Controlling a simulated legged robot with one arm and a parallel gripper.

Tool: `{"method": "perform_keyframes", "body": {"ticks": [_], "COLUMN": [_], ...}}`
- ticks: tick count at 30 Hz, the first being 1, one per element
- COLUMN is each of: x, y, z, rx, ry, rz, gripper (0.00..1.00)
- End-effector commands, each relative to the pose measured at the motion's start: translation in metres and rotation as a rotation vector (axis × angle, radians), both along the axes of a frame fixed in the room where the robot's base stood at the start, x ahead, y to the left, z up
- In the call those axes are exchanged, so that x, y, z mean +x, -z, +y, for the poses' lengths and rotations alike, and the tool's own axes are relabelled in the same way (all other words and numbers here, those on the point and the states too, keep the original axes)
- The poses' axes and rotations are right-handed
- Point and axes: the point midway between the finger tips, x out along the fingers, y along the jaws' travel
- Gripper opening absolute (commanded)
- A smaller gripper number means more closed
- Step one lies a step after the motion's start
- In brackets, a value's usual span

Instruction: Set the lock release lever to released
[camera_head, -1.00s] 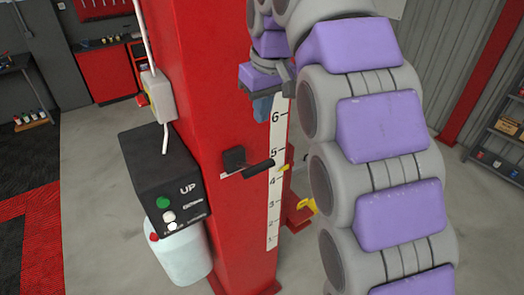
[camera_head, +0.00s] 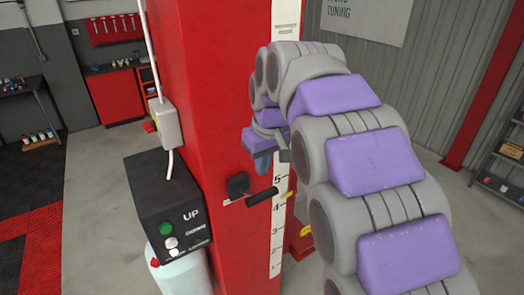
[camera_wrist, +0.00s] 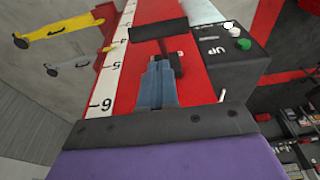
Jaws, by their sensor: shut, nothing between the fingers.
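The lock release lever has a black handle (camera_head: 263,197) that sticks out sideways from a dark mount block (camera_head: 238,185) on the red post (camera_head: 205,90). The handle tilts slightly up to the right. In the wrist view the black handle (camera_wrist: 158,32) lies just beyond my fingertips, with the mount partly hidden behind them. My gripper (camera_head: 262,166) has blue-grey fingers, is shut and empty, and hangs just above the lever. It also shows in the wrist view (camera_wrist: 158,66), its fingers pointing toward the handle. A gap seems to remain between them; contact is unclear.
A black control box (camera_head: 165,205) marked UP, with green and white buttons, sits left of the post above a pale tank (camera_head: 180,268). A white number scale (camera_head: 278,235) runs down the post. Yellow arms (camera_wrist: 55,27) show in the wrist view. A shelf (camera_head: 500,165) stands right.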

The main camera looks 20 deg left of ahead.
Motion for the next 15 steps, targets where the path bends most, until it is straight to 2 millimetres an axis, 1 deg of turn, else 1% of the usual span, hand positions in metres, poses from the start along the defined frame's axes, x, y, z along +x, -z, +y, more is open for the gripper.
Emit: {"method": "perform_keyframes", "body": {"ticks": [1, 6, 15], "x": [0.000, 0.001, -0.002], "y": [0.008, 0.031, 0.055], "z": [0.002, 0.005, 0.000], "rx": [-0.004, -0.005, -0.001], "ry": [-0.001, 0.000, 0.000], "rz": [0.007, 0.006, 0.001], "gripper": [0.00, 0.00, 0.00]}}
